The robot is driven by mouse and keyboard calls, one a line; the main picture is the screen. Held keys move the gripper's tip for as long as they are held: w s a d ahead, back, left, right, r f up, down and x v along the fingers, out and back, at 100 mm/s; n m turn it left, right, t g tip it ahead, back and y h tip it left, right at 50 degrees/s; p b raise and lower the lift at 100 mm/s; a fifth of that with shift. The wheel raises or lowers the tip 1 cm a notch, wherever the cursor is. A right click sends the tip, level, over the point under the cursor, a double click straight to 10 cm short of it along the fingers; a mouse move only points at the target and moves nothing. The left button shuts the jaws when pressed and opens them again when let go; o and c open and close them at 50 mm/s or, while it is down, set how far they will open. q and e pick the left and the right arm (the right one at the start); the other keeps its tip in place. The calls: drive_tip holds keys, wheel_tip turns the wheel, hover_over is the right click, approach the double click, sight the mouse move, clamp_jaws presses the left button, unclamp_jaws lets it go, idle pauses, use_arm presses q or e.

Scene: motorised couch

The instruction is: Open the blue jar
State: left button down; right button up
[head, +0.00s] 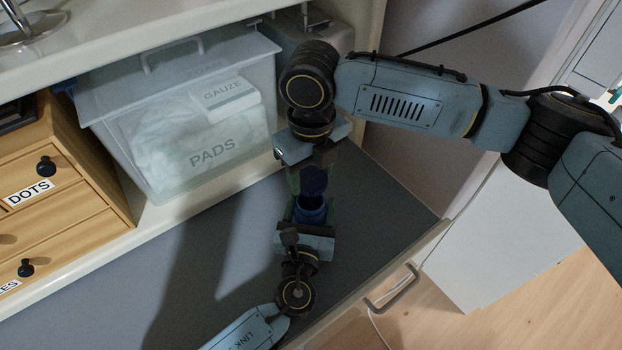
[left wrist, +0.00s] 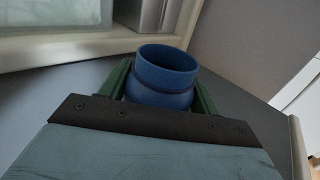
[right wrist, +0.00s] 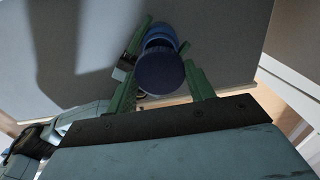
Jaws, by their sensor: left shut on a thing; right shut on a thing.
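The blue jar (head: 310,212) stands at the right end of the grey surface, its mouth open in the left wrist view (left wrist: 167,75). My left gripper (head: 308,216) is shut on the jar's body, with a green finger on each side. The dark blue lid (head: 313,180) is off the jar, just above it in the head view. My right gripper (head: 311,172) comes from above and is shut on the lid. In the right wrist view the lid (right wrist: 160,73) is between the green fingers, and partly hides the jar (right wrist: 161,36).
A clear bin marked PADS (head: 205,150) stands behind left, beside a wooden drawer unit (head: 60,185). A grey box (head: 300,35) is behind the right arm. The surface's front edge (head: 385,275) is close to the jar. The grey surface (head: 130,285) is clear at left.

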use_arm(q)
drive_tip(key=shift+c, duration=1.3)
unclamp_jaws()
drive_tip(key=shift+s, duration=0.1)
